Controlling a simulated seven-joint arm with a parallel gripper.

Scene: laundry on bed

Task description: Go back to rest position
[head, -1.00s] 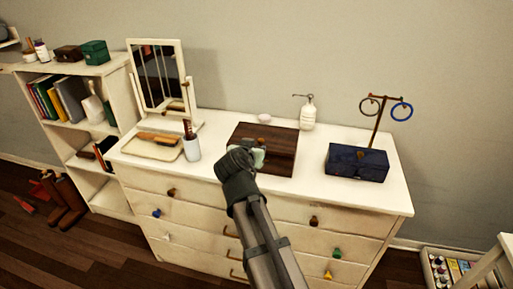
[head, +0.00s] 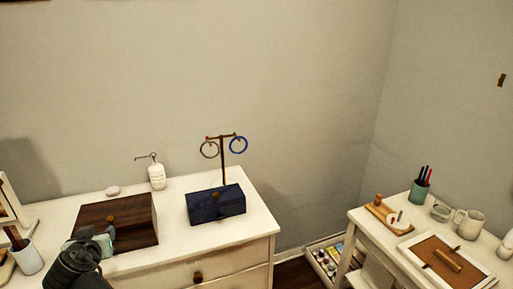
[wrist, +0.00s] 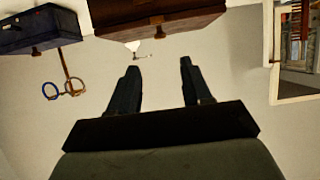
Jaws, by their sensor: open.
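My gripper (head: 98,240) is low at the left in the head view, at the front edge of the brown wooden box (head: 130,214) on the white dresser (head: 180,183). In the wrist view, which is upside down, my gripper (wrist: 158,72) shows two dark fingers spread apart. Nothing is seen between them except the wall behind. Whether my gripper touches the brown box cannot be told.
A navy box (head: 217,206), a ring stand (head: 223,160) and a white pump bottle (head: 157,176) stand on the dresser. A white cup (head: 27,258) is at left. A white side table (head: 372,232) holds a mug (head: 469,223) and a framed board (head: 443,265).

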